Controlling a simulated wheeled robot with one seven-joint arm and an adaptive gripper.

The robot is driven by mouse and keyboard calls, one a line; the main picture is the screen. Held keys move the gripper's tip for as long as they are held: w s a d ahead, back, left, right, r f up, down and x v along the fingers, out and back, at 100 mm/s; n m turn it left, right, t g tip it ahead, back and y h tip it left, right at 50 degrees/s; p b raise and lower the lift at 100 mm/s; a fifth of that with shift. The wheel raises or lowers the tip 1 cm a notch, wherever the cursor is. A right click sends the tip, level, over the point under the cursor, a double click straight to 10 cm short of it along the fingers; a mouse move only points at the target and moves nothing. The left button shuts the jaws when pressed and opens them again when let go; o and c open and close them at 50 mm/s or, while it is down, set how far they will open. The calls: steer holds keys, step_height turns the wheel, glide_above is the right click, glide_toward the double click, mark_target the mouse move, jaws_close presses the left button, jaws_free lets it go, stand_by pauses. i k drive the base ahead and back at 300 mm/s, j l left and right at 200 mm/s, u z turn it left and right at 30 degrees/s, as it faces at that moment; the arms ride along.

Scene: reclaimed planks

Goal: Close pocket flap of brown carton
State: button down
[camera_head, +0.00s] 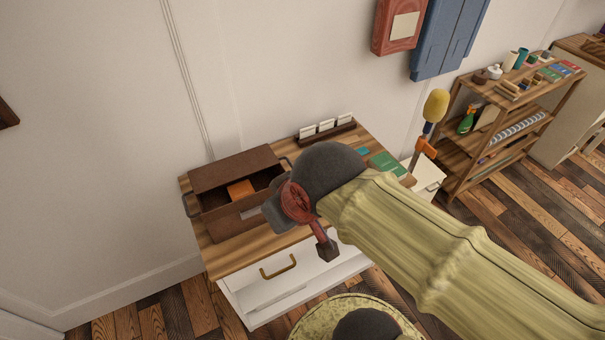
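The brown carton (232,219) stands on the left part of a wooden-topped desk. Its top is partly open: a brown flap or lid panel (235,167) is raised along the back, and a dark gap shows in front of it. An orange item (241,189) shows inside. Dark handles are at both ends, and a pale label is on the front. My gripper (326,250), red with a dark tip, hangs to the right of the carton near the desk's front edge.
A holder with white cards (326,132) stands at the desk's back. A green book (388,164) lies at the right, near an orange-handled tool with a yellow head (436,106). A white drawer front with a brass handle (279,267) is below. A wooden shelf (490,140) stands farther right.

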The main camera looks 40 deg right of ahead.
mark_target(225, 210)
steer(key=z, duration=0.25)
steer(key=k+j, duration=0.3)
steer(key=j, duration=0.15)
steer(key=k+j+z, duration=0.1)
steer(key=k+j, duration=0.15)
steer(key=j, duration=0.25)
steer(key=k+j, duration=0.3)
steer(key=j+z, duration=0.05)
steer(key=j, duration=0.1)
